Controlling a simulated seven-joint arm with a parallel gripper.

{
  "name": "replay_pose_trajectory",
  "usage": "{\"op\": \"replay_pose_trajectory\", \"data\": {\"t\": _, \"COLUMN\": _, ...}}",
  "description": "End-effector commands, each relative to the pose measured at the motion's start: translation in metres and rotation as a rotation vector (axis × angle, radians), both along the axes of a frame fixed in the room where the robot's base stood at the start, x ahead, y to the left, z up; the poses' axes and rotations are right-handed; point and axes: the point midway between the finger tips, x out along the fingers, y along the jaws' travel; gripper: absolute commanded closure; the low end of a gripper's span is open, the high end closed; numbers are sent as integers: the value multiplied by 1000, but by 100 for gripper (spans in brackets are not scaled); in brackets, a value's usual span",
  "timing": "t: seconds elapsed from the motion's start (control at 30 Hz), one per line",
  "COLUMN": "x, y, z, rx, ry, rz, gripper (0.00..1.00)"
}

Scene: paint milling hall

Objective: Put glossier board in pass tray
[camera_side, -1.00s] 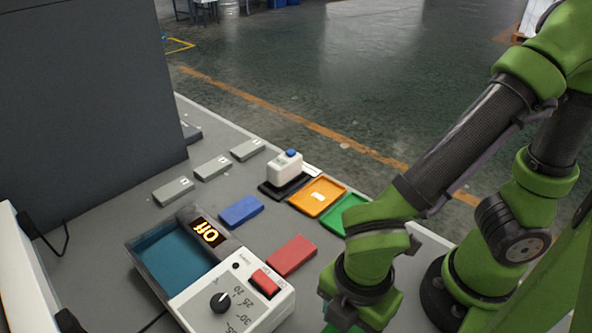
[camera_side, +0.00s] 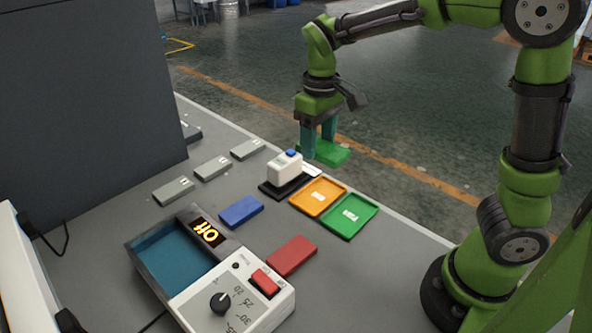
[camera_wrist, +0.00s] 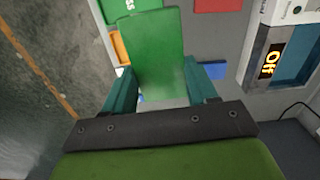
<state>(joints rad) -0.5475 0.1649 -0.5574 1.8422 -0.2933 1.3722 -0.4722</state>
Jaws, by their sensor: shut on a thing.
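My gripper (camera_side: 318,143) is shut on a green board (camera_side: 331,153), held in the air at the back, beyond the white meter. In the wrist view the green board (camera_wrist: 157,52) sticks out flat between the teal fingers (camera_wrist: 162,90). The green tray (camera_side: 350,216), with a white label, lies on the bench at the right, nearer the camera than the board; it looks empty. A corner of this tray (camera_wrist: 143,4) shows in the wrist view, its label ending in "SS". A blue board (camera_side: 240,210) and a red board (camera_side: 292,256) lie on the bench.
An orange tray (camera_side: 306,202) adjoins the green tray. The white meter (camera_side: 284,168) with a blue button stands on a black base (camera_side: 268,189). A dial device (camera_side: 245,296) with teal basin and "Off" display (camera_side: 207,232) is in front. Several grey blocks (camera_side: 213,168) lie behind.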

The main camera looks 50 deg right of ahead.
Motion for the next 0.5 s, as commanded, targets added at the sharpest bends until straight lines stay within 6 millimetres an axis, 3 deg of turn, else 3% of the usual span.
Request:
{"op": "replay_pose_trajectory", "data": {"t": 0.1, "x": 3, "y": -16, "z": 0, "rx": 1, "ry": 0, "rz": -40, "gripper": 78}}
{"op": "replay_pose_trajectory", "data": {"t": 0.3, "x": 2, "y": -18, "z": -1, "rx": 2, "ry": 0, "rz": -47, "gripper": 78}}
{"op": "replay_pose_trajectory", "data": {"t": 0.4, "x": 2, "y": -9, "z": 0, "rx": 1, "ry": 0, "rz": -21, "gripper": 78}}
{"op": "replay_pose_trajectory", "data": {"t": 0.5, "x": -3, "y": 15, "z": -1, "rx": 2, "ry": 1, "rz": 43, "gripper": 78}}
